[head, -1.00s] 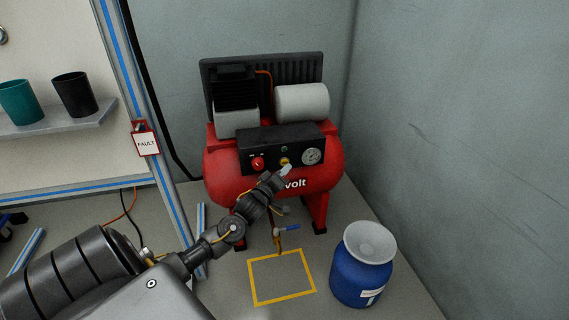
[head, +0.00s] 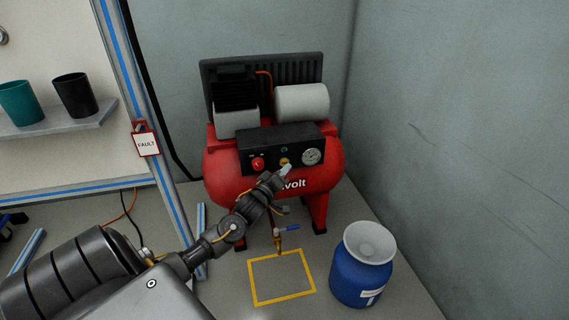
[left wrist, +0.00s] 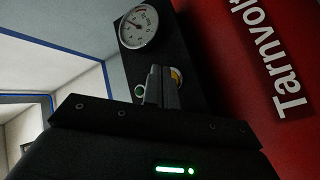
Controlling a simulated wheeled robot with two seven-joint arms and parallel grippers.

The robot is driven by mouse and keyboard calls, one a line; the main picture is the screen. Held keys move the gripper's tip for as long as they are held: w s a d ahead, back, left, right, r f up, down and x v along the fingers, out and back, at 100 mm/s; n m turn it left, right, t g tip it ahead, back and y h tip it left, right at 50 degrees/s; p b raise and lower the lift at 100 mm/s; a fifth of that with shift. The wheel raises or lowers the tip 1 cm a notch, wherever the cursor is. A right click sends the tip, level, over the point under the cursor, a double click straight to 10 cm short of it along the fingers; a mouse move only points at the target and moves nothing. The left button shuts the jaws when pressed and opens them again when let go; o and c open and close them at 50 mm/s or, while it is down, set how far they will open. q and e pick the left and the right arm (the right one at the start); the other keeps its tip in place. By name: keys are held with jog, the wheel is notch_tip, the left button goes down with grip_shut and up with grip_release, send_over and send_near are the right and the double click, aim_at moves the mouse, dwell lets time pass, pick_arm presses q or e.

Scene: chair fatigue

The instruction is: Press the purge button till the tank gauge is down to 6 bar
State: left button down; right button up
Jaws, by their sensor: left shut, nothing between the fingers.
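The red compressor (head: 225,180) stands by the back wall with a black control panel (head: 270,139) on its front. The yellow purge button (head: 285,161) sits low on the panel; it also shows in the left wrist view (left wrist: 177,77), partly hidden behind my fingers. The round white tank gauge (head: 312,156) is to its right; it shows larger in the left wrist view (left wrist: 138,26), but I cannot read its value surely. My left gripper (head: 287,170) is shut and empty, its fingertips just in front of the button. I cannot tell whether they touch it. My right gripper is out of view.
A red knob (head: 257,163) is left of the button, and a small green-ringed part (head: 284,149) is above it. A blue drum (head: 362,277) stands at the right. A yellow floor frame (head: 283,301) lies below a blue-handled valve (head: 288,229).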

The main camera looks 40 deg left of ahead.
pick_arm(q)
jog(key=shift+w+a, duration=0.1)
jog(key=shift+a, duration=0.1)
jog(key=shift+w+a, duration=0.2)
jog(key=shift+a, duration=0.15)
dwell(1.4)
jog(key=shift+p, duration=0.3)
jog(key=shift+s+d+p, duration=0.45)
jog(key=shift+d+p, duration=0.15)
jog(key=shift+d, duration=0.05)
jog(key=shift+d, duration=0.1)
